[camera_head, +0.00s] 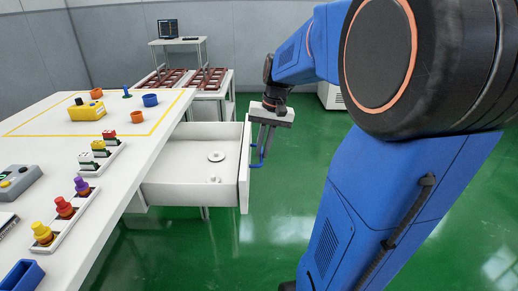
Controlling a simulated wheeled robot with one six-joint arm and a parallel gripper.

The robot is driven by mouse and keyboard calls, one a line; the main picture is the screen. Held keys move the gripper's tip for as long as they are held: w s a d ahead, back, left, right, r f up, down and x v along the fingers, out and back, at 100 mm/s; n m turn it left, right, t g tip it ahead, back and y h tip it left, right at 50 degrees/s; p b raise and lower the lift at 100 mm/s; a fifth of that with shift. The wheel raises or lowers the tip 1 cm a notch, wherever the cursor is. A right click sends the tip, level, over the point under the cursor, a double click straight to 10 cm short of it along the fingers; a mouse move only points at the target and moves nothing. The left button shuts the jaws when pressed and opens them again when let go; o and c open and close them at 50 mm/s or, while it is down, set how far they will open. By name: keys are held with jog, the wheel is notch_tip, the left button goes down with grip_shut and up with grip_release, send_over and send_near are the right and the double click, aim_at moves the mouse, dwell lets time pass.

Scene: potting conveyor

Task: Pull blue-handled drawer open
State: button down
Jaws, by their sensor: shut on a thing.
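The white drawer (182,187) stands pulled out from the right side of the white table, so I see into it. Two small round metal-coloured parts lie on its floor. Its blue handle (254,164) is on the front panel, facing right. My gripper (264,150) points down at the handle, with its fingers shut on it. The fingers partly hide the handle. My blue arm comes down from the upper right.
The white table (115,165) on the left carries a yellow box (87,111), orange and blue pots, and trays of coloured knobs. A bench with brown racks (206,78) stands behind. Green floor (265,235) is clear right of the drawer.

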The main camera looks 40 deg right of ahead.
jog(key=c, duration=1.8)
grip_release()
jog(key=shift+c, duration=0.2)
notch_tip(320, 180, up, 17)
jog(key=s+d, duration=0.1)
jog(key=d, duration=0.1)
jog(key=shift+s+d, duration=0.3)
jog(key=shift+s, duration=0.1)
jog(key=shift+s, duration=0.1)
